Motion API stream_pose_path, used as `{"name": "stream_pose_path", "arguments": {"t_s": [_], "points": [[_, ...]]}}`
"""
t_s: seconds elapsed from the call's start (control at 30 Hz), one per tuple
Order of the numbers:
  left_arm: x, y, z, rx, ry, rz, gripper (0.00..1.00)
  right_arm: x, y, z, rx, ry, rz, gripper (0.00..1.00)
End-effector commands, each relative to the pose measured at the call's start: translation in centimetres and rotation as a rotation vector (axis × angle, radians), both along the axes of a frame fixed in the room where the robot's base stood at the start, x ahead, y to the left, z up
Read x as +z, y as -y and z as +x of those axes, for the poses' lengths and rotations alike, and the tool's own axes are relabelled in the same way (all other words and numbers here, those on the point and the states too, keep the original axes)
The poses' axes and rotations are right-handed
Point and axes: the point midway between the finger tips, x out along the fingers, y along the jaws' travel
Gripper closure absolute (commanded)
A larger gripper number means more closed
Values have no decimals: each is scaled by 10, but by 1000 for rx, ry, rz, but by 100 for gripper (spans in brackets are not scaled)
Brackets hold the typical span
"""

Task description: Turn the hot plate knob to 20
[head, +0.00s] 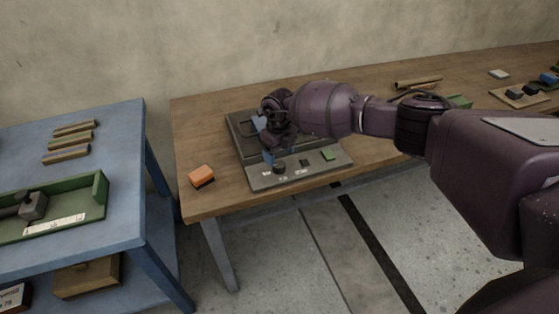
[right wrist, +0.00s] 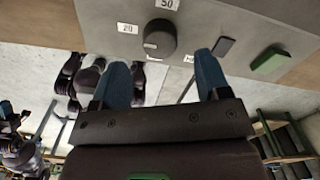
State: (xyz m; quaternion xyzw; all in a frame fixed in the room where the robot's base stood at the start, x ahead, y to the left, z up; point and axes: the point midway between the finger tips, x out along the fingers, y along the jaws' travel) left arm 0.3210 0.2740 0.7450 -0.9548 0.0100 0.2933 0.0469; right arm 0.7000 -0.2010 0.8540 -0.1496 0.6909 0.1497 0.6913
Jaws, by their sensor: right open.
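The hot plate (head: 247,128) is a dark flat plate with a grey front panel (head: 318,172) on the wooden table. Its round black knob (head: 279,168) sits on the panel, and it also shows in the right wrist view (right wrist: 160,38). There, a label reading 20 (right wrist: 127,28) is left of the knob and one reading 50 (right wrist: 167,4) is above it. A small light mark shows on the knob's lower left. My right gripper (right wrist: 161,76) is open, with blue fingers apart and the knob between and beyond their tips. I cannot tell whether they touch it.
A black switch (right wrist: 224,46) and a green block (right wrist: 267,60) are on the panel beside the knob. An orange block (head: 201,175) lies left of the hot plate. A blue table (head: 125,150) with a green tray (head: 85,222) stands at the left.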

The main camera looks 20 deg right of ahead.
Motion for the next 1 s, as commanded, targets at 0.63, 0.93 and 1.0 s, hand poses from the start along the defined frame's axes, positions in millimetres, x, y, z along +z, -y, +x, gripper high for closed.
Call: {"name": "stream_pose_path", "arguments": {"t_s": [0.63,0.93,1.0], "points": [[0,-3,-11,7,-15,1,62,58,0,0,0,-1,0,31],[2,-2,-7,5,-9,1,62,57,0,0,1,-1,0,31],[3,-2,-5,4,-6,0,62,57,-1,1,8,10,8,31]]}}
